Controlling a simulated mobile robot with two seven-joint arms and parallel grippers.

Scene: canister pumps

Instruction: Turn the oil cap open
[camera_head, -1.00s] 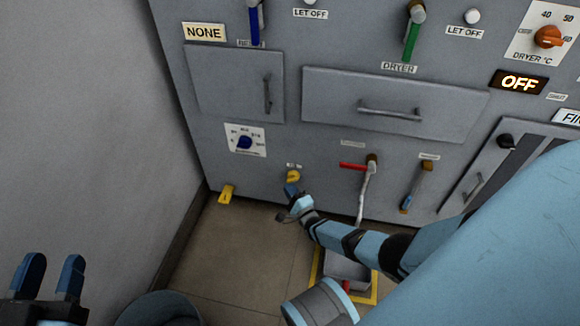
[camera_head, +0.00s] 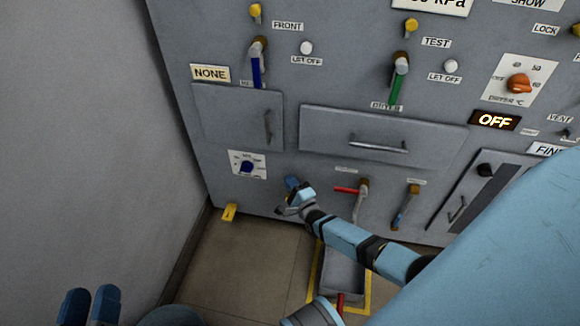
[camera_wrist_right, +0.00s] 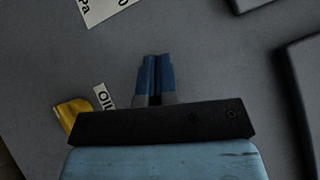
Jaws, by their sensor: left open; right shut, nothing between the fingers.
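The yellow oil cap (camera_wrist_right: 75,113) shows at the lower left of the right wrist view, beside a small white label reading OIL (camera_wrist_right: 103,97). It is partly hidden behind my gripper's dark body. My right gripper (camera_wrist_right: 158,58) is shut and empty, with its blue fingers up and to the right of the cap, apart from it in the picture. In the head view my right gripper (camera_head: 291,183) is low in front of the grey panel and covers the cap. My left gripper (camera_head: 88,296) is open and empty at the bottom left.
The grey machine panel (camera_head: 300,95) carries a blue dial (camera_head: 246,167), a red-handled lever (camera_head: 347,190) and an orange-and-blue lever (camera_head: 405,207). A yellow pedal-like piece (camera_head: 229,211) sits at its base. A grey tray (camera_head: 342,272) stands on the floor. A wall (camera_head: 80,130) closes the left side.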

